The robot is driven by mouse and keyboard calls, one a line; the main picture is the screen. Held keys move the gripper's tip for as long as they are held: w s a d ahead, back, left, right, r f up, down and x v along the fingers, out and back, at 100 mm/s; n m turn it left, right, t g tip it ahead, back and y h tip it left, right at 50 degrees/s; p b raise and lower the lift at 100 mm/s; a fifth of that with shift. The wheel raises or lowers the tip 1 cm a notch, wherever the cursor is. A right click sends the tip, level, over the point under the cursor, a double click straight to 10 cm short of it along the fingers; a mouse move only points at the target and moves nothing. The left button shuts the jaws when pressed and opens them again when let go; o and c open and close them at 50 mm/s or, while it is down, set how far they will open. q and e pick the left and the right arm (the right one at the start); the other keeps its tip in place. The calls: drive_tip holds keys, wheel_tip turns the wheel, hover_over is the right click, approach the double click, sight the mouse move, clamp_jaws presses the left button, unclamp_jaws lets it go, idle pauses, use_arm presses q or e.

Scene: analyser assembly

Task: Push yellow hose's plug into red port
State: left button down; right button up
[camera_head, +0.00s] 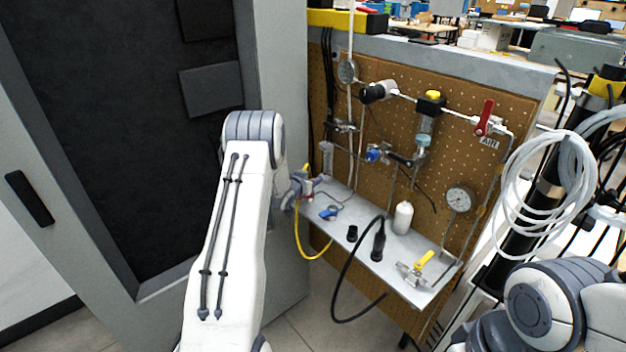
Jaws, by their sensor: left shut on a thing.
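My left gripper (303,183) is at the left end of the pegboard panel, above the grey shelf, partly hidden behind my left arm. It is shut on the end of the yellow hose (298,238), where the plug is; the plug itself is too small and covered to make out. The hose hangs from the gripper in a loop below the shelf's left edge. Small reddish spots show close to the fingers, but I cannot tell whether one is the red port or whether the plug touches it. My right arm shows at the lower right; its gripper is out of view.
The pegboard (395,125) carries pipes, gauges and a red-handled valve (485,117). The shelf (405,240) holds a white bottle (402,217), black fittings and a yellow-handled valve (424,262). A black hose (342,285) loops below. A grey cabinet stands left; coiled white tubing (512,190) hangs right.

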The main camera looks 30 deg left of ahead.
use_arm(q)
drive_tip(key=shift+f, duration=0.2)
drive_tip(key=c, duration=0.5)
unclamp_jaws()
